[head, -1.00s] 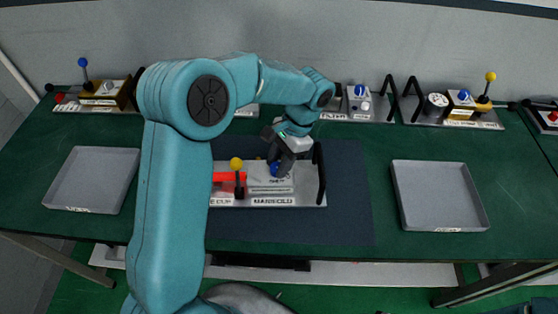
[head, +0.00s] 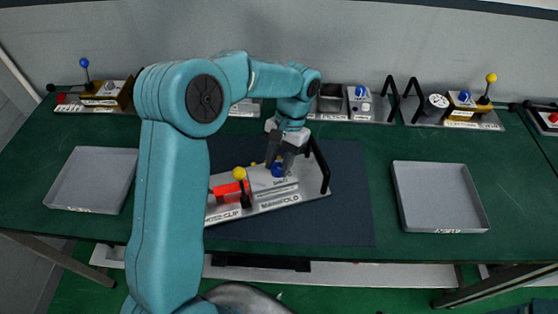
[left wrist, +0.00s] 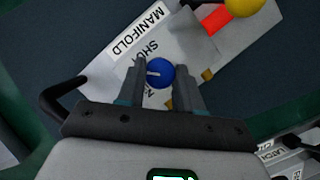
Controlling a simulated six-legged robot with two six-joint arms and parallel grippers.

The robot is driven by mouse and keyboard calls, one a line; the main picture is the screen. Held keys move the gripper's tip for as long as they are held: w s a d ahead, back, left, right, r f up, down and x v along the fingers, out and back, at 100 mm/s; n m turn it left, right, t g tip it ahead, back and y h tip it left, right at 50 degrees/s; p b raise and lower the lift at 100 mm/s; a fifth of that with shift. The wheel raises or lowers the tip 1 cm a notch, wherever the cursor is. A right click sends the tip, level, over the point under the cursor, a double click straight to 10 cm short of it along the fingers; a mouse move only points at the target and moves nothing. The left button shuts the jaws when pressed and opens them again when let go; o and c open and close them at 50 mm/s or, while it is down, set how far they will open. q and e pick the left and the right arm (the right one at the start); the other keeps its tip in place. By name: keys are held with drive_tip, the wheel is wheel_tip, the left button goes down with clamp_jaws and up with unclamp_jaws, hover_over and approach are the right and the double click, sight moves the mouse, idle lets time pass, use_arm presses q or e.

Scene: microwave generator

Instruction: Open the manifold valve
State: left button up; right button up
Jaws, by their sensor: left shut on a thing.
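The manifold module (head: 268,203) is a grey plate labelled MANIFOLD on the dark mat, sitting tilted in the head view. Its blue valve knob (head: 278,170) has a pale pointer line and also shows in the left wrist view (left wrist: 160,72). My left gripper (head: 283,158) reaches down over the knob and is shut on it, one finger on each side. The left wrist view shows the same gripper (left wrist: 160,85) around the knob. The label under the knob is partly hidden by the fingers. My right gripper is not in view.
The module also carries a yellow-knobbed lever (head: 240,175), a red part (head: 226,190) and a black handle (head: 321,165). Grey trays stand at left (head: 92,180) and right (head: 440,197). Other modules line the back edge. The green table between mat and right tray is clear.

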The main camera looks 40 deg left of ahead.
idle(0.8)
use_arm(q)
drive_tip(key=o, duration=1)
drive_tip(key=shift+o, duration=0.2)
drive_tip(key=shift+w+r, duration=0.15)
drive_tip(key=shift+r, duration=0.1)
drive_tip(key=p+v, duration=0.1)
drive_tip(key=v, duration=1.4)
drive_tip(key=shift+r, duration=0.45)
